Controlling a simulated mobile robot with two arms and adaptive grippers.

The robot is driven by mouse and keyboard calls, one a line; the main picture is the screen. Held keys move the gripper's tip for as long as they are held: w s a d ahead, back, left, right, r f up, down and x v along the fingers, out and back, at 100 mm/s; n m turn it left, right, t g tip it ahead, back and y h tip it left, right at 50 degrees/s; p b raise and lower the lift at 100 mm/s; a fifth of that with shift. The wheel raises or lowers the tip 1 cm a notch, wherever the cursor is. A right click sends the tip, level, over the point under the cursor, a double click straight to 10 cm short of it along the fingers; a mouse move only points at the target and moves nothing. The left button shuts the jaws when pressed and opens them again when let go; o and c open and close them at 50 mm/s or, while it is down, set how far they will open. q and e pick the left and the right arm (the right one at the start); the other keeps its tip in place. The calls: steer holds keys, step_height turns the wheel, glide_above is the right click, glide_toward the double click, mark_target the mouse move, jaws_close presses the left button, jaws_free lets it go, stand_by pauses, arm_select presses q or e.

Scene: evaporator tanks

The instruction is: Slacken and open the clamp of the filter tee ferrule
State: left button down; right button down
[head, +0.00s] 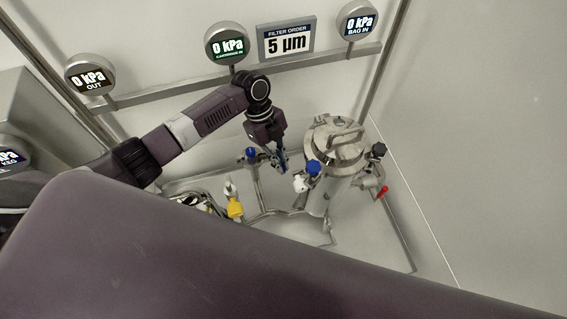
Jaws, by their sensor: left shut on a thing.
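A steel filter housing (336,160) with a domed lid and a bar handle stands right of centre. Pipework with valves runs beside its left side. My left gripper (282,163) reaches down from above, just left of the housing, between two blue knobs. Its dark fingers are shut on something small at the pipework. The fingers hide it, so I cannot tell whether it is the filter tee ferrule clamp. A white part (301,184) sits just right of and below the fingertips. My right gripper is not in view.
One blue knob (250,155) is left of the gripper, another blue knob (314,167) right of it. A yellow part (235,208), a black knob (378,150) and a red handle (383,192) stick out nearby. Gauges line the wall rail (180,90). The right wall area is bare.

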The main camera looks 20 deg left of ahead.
arm_select(q)
steer(key=shift+s+a+m+g+y+b, duration=0.3)
steer(key=shift+m+b, duration=0.3)
steer(key=shift+m, duration=0.45)
steer(key=shift+s+a+m+g+y+b, duration=0.3)
steer(key=shift+m+b, duration=0.25)
steer(key=shift+m, duration=0.55)
steer(key=shift+s+a+m+g+y+b, duration=0.25)
steer(key=shift+m+b, duration=0.35)
steer(key=shift+m, duration=0.45)
steer(key=shift+s+a, duration=0.1)
steer(key=c, duration=2.1)
jaws_free()
